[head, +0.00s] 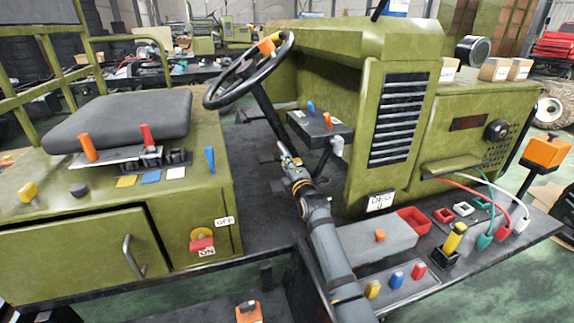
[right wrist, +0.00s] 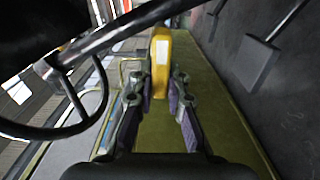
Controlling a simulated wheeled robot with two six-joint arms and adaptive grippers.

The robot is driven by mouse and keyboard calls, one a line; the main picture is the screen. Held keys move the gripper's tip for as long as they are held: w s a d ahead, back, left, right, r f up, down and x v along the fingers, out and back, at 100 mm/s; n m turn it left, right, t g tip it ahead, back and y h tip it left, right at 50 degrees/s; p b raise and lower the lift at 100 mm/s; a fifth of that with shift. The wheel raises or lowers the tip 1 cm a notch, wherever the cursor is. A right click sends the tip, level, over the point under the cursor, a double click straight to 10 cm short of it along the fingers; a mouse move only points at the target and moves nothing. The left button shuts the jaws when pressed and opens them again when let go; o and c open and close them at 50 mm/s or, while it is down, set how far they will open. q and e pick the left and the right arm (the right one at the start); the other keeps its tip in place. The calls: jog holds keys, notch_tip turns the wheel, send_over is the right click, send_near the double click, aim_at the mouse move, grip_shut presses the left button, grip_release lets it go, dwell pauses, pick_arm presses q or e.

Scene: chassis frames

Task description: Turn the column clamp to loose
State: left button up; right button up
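My right gripper (head: 287,156) reaches in from the bottom of the head view to the steering column under the steering wheel (head: 248,70). In the right wrist view my right gripper (right wrist: 162,92) has its two purple-padded fingers on either side of a yellow handle (right wrist: 160,60), which I take to be the column clamp. The pads appear to touch its sides. The handle points away from the gripper, past the fingertips. No loose or tight marking is readable. My left gripper is in neither view.
A small box with blue and orange levers (head: 318,125) stands right of the gripper. The seat (head: 120,120), with orange and red levers before it, is at the left. The wheel rim (right wrist: 85,120) passes close on the left in the wrist view. Pedals hang nearby.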

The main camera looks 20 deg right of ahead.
jog(key=o, duration=0.5)
jog(key=shift+c, duration=0.2)
jog(key=s, duration=1.2)
jog(key=shift+d, duration=0.25)
jog(key=shift+f, duration=0.1)
